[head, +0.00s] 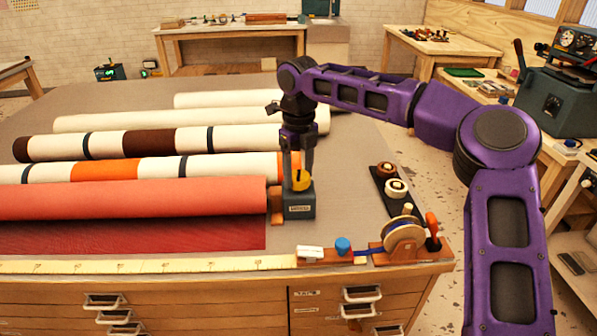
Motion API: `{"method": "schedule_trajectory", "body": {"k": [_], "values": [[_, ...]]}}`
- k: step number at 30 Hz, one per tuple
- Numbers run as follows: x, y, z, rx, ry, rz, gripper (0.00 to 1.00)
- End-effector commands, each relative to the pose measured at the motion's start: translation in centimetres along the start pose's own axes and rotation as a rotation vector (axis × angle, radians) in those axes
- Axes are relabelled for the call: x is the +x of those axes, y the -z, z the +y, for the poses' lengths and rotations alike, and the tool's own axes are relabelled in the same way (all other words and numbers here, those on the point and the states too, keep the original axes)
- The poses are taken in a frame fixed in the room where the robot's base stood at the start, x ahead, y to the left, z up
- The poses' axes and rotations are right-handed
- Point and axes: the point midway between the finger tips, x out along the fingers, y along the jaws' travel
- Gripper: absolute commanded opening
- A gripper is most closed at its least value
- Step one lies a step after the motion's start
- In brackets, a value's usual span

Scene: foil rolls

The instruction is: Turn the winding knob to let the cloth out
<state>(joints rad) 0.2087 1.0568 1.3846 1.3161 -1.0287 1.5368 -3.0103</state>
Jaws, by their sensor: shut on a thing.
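The winding knob (301,180) is yellow and sits on top of a small dark grey box (299,205) with a pale label. The box stands at the right end of a red cloth roll (130,198). A darker red stretch of cloth (150,238) lies flat on the table in front of the roll. My gripper (299,178) points straight down over the box and is shut on the knob. The fingers partly hide the knob, so its exact angle cannot be told.
Several other rolls (180,141) lie behind on the table (60,110). A measuring tape (150,265) runs along the front edge. A ribbon reel (404,236) and a blue-capped item (343,245) stand front right. A dark tray (379,179) with spools lies to the right.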

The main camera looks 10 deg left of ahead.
Motion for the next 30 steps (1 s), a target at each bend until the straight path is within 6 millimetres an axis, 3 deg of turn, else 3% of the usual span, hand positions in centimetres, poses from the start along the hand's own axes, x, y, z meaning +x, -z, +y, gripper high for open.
{"method": "schedule_trajectory", "body": {"k": [2,3,8,20,30], "values": [[0.1,0.1,0.0,0.000,0.000,0.004,0.10],[0.1,0.1,0.0,0.000,0.001,0.004,0.68],[0.1,0.1,0.0,0.001,0.000,0.003,0.96],[-0.7,0.0,0.0,0.000,0.000,0.001,0.96],[-7.5,-0.1,0.1,-0.002,-0.003,-0.002,0.96]]}}
